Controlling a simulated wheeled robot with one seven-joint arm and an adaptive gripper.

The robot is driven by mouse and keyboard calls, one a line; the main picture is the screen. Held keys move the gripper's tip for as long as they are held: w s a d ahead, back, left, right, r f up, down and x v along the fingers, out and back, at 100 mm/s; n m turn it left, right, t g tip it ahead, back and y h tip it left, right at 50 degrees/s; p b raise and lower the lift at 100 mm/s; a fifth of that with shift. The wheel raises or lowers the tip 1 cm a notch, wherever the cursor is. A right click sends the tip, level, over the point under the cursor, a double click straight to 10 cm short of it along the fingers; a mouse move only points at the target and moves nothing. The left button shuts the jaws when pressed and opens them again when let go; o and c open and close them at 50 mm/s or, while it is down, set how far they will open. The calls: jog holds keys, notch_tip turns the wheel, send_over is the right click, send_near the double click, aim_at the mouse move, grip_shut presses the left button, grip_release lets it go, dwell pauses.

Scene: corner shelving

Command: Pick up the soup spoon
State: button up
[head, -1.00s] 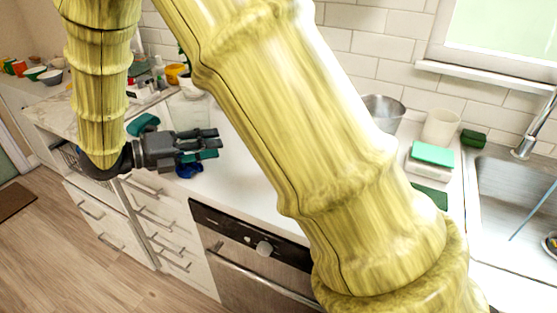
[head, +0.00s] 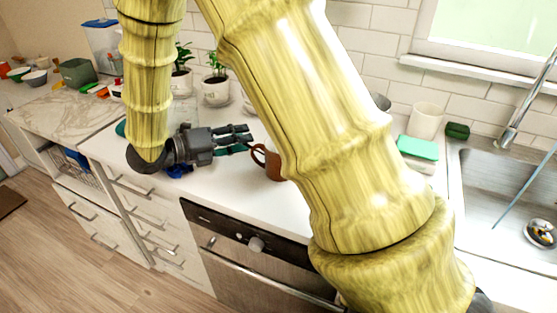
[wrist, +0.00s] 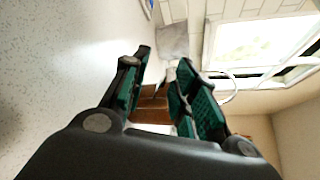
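I cannot make out a soup spoon for certain in either view. A thin blue strip (head: 525,187) lies in the sink (head: 480,215) at the right of the head view, with a shiny round metal piece (head: 540,233) near it; I cannot tell what either is. My gripper (head: 246,139) is over the counter at the left, pointing right, far from the sink. In the wrist view my gripper (wrist: 165,62) has its fingers apart and nothing held. A brown mug (head: 270,160) stands just past the fingertips; brown also shows between the fingers (wrist: 150,108).
Potted plants (head: 215,88) stand at the back of the counter. A white cup (head: 425,120) and a green sponge (head: 418,148) are left of the sink. A blue item (head: 178,172) lies under my gripper. My arm hides the middle counter.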

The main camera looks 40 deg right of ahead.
jog(key=shift+d, duration=0.1)
jog(key=shift+c, duration=0.3)
grip_shut()
